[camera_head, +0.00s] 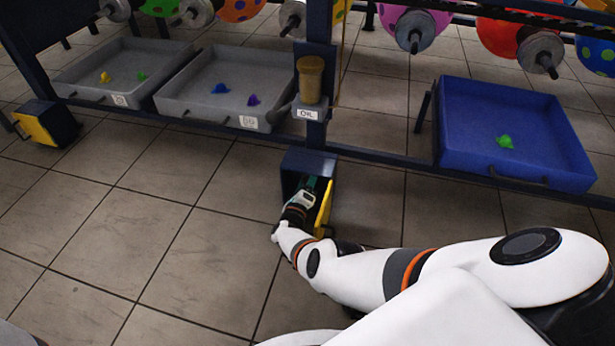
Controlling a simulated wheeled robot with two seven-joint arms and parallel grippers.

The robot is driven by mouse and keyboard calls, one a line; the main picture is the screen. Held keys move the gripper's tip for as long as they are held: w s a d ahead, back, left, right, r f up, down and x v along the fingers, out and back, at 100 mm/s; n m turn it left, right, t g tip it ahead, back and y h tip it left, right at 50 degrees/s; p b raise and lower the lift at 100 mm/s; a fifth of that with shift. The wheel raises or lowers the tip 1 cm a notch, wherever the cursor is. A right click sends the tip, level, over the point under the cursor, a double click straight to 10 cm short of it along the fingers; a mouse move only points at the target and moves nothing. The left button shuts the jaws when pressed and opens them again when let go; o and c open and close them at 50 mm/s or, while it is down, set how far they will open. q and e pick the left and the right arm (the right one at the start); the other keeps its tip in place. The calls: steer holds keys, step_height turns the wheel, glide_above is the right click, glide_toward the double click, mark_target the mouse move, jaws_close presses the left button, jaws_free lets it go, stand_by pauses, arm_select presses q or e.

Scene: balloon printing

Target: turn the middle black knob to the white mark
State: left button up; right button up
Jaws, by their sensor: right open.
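My right gripper (310,189) reaches into a small dark blue box (309,160) at the foot of the central post. It is small in this view, and its fingers are partly inside the box. The box's yellow door (323,209) stands open at the right of the gripper. No black knob or white mark can be made out; the inside of the box is mostly dark and hidden by my gripper. My left gripper does not show.
Two grey trays (226,119) with small balloons stand at left, and a blue tray (462,155) at right. An oil container (310,80) is on the post. Another yellow-fronted box (37,128) sits at far left. The tiled floor (150,230) is clear.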

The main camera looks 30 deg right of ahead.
steer(key=shift+c, duration=0.3)
steer(key=c, duration=0.9)
steer(key=shift+c, duration=0.2)
steer(key=shift+n, duration=0.3)
